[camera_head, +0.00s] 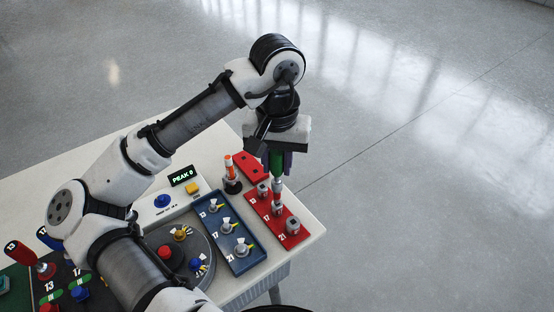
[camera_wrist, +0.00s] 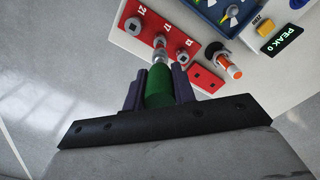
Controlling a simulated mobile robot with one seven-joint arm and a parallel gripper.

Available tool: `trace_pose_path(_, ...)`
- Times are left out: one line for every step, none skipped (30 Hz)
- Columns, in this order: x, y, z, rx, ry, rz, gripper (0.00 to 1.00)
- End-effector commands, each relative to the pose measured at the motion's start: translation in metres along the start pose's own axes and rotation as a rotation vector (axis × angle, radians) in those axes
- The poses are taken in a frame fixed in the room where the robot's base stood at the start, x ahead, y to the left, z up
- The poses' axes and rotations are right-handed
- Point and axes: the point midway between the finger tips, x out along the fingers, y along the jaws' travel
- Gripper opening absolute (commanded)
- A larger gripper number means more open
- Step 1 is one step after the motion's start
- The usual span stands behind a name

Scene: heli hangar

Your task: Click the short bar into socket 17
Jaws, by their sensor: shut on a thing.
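My gripper (camera_head: 277,166) points straight down above the right end of the table and is shut on the green handle of the short bar (camera_wrist: 159,86). The bar hangs upright with its silver shaft downward. The red tray (camera_head: 253,205) below holds three silver sockets marked 13, 17 and 21. The shaft's lower end is at socket 17 (camera_head: 277,209), the middle one; it also shows in the wrist view (camera_wrist: 159,41), partly behind the shaft. I cannot tell whether they touch or are joined. Socket 13 (camera_head: 263,190) and socket 21 (camera_head: 292,226) stand on either side.
An orange-handled tool (camera_head: 229,168) stands in a black holder beside a red block (camera_head: 249,166). A blue tray (camera_head: 229,254) marked 13, 17, 21 lies left of the red tray. A yellow button (camera_head: 193,188) and "PEAK 0" display (camera_head: 183,176) are further left. Floor beyond the table is clear.

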Motion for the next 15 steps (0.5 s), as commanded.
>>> trace_pose_path(0.0006,0.0000,0.0000,0.000,0.000,0.000,0.04)
trace_pose_path(0.0010,0.0000,0.0000,0.000,0.000,0.000,0.04)
trace_pose_path(0.0016,0.0000,0.0000,0.000,0.000,0.000,0.04)
trace_pose_path(0.0021,0.0000,0.0000,0.000,0.000,0.000,0.04)
trace_pose_path(0.0026,0.0000,0.0000,0.000,0.000,0.000,0.04)
trace_pose_path(0.0032,0.0000,0.0000,0.000,0.000,0.000,0.04)
trace_pose_path(0.0036,0.0000,0.0000,0.000,0.000,0.000,0.04)
trace_pose_path(0.0041,0.0000,0.0000,0.000,0.000,0.000,0.04)
trace_pose_path(0.0047,-0.0001,0.0000,0.000,0.000,0.000,0.04)
trace_pose_path(0.0052,-0.0001,0.0000,0.000,0.000,0.000,0.04)
trace_pose_path(0.0056,-0.0001,0.0000,0.000,0.000,0.000,0.04)
trace_pose_path(0.0062,-0.0001,0.0000,0.000,0.000,0.000,0.04)
trace_pose_path(0.0067,-0.0001,0.0000,0.000,0.000,0.000,0.04)
trace_pose_path(0.0071,-0.0001,0.0000,0.000,0.000,0.000,0.04)
trace_pose_path(0.0077,-0.0001,0.0000,0.000,0.000,0.000,0.04)
